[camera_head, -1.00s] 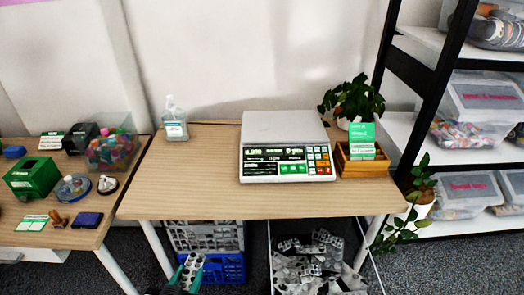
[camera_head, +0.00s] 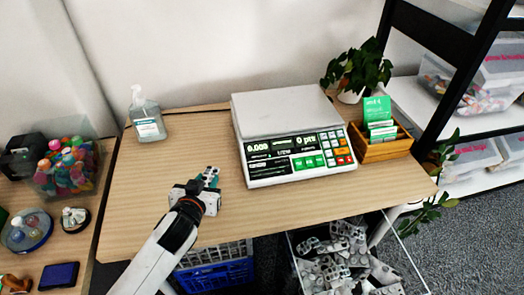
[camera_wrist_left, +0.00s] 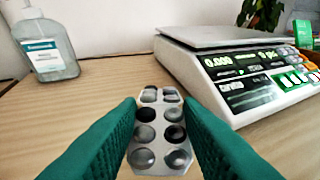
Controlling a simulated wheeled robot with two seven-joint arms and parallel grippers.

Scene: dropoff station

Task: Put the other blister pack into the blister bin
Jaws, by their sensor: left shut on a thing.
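My left gripper (camera_head: 207,180) is shut on a silver blister pack (camera_wrist_left: 161,130). In the left wrist view the pack stands out between the two green fingers (camera_wrist_left: 160,140), its round pockets facing the camera. In the head view only a small part of the pack shows past the gripper, over the table left of the scale. A clear bin (camera_head: 296,262) with several grey blister packs (camera_head: 345,255) stands below the table's front edge, to the right of the gripper. My right gripper is not in view.
A scale (camera_head: 290,140) stands on the table (camera_head: 150,210), with a wooden card box (camera_head: 378,148) and a plant (camera_head: 355,68) to its right. A sanitizer bottle (camera_head: 146,115) stands at the back left. A blue crate (camera_head: 215,275) is below the table, left of the bin.

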